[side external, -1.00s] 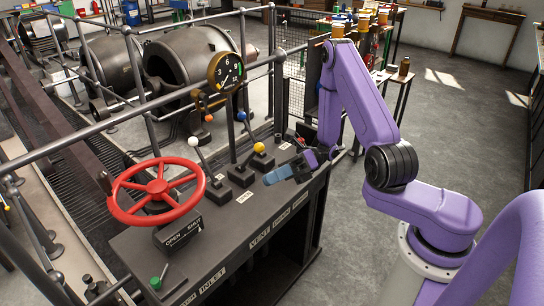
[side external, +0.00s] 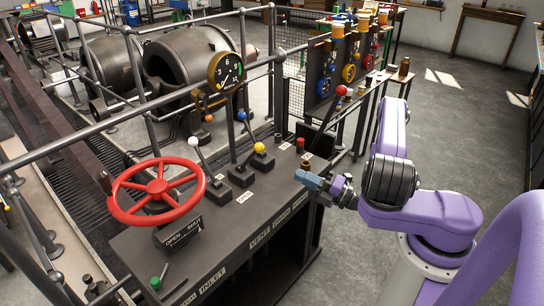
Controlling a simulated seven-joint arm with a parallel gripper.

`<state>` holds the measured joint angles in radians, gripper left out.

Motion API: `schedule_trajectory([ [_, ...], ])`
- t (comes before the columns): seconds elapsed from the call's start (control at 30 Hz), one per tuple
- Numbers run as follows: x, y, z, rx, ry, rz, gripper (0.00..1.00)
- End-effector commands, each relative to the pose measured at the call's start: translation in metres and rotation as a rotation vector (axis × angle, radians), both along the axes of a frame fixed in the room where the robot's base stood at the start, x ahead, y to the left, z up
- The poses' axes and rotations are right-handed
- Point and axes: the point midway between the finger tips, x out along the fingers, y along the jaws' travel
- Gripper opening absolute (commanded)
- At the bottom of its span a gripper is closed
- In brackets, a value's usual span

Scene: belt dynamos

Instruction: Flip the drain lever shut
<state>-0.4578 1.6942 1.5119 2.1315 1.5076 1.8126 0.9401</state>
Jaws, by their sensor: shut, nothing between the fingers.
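A long dark lever with a red ball (side external: 341,90) stands at the right end of the dark control bench (side external: 160,250), leaning up and to the right. Other levers have a white ball (side external: 193,141), a yellow ball (side external: 259,147) and a blue ball (side external: 241,116). I cannot read which label says drain. My gripper (side external: 305,178) is shut and empty. It points left at the bench's right edge, low and in front of the red-ball lever's foot. I cannot tell whether it touches anything; the lever's foot is partly hidden.
A red handwheel (side external: 157,190) stands at the bench's left, with an open/shut plate below it. A pressure gauge (side external: 225,72) rises behind the levers. Grey rails (side external: 140,113) run along the back. A rack with coloured dials (side external: 348,73) stands behind.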

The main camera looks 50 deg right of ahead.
Motion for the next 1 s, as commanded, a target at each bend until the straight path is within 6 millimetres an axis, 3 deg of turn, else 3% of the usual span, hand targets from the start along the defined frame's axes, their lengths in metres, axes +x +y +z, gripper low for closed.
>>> schedule_trajectory([
  [0.23, -0.014, -0.014, -0.013, 0.075, 0.019, -0.125, 0.00],
  [0.67, -0.015, -0.015, -0.014, 0.082, 0.020, -0.138, 0.00],
  [1.0, 0.011, -0.010, -0.007, 0.079, 0.019, -0.129, 0.00],
])
